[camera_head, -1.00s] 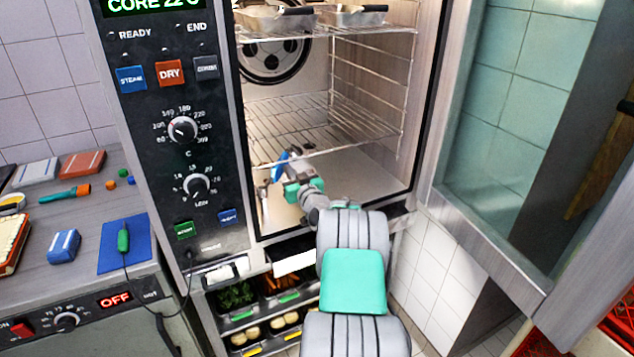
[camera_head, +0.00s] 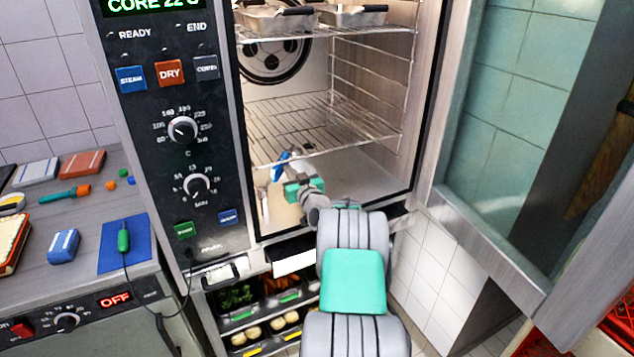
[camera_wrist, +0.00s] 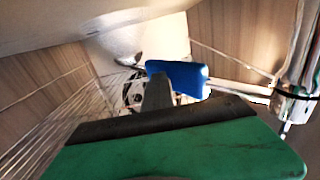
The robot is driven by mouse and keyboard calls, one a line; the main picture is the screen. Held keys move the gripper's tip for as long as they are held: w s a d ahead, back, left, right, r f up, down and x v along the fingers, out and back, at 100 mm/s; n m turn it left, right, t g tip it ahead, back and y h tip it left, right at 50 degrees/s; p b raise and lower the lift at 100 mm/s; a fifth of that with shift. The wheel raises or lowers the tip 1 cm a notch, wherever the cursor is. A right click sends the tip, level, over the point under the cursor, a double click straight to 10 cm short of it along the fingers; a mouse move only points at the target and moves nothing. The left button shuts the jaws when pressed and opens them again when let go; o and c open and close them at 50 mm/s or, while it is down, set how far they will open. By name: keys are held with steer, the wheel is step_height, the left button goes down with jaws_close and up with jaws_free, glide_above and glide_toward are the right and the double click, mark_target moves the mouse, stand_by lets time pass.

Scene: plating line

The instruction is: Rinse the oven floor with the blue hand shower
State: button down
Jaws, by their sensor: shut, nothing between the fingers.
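A blue piece (camera_head: 280,166), which looks like the hand shower's handle, is low at the front left of the open oven. It also shows in the wrist view (camera_wrist: 178,76), with a pale rod running right from it. My gripper (camera_head: 293,172) is at the oven mouth, right beside the blue piece. Its grey finger (camera_wrist: 158,94) overlaps the blue piece in the wrist view. The gripper is shut with nothing held; whether it touches the blue piece I cannot tell. The pale oven floor (camera_head: 362,180) is partly hidden by my arm. I see no water.
A wire rack (camera_head: 345,125) spans the oven above my gripper, with metal trays (camera_head: 275,18) on a higher rack. The control panel (camera_head: 185,155) stands left of the opening. The open glass door (camera_head: 500,120) is at the right. Food drawers (camera_head: 255,310) are below.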

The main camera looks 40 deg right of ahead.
steer(key=shift+a, duration=0.1)
steer(key=b+v, duration=0.5)
steer(key=v, duration=1.9)
steer(key=shift+b, duration=0.4)
steer(key=shift+r, duration=0.1)
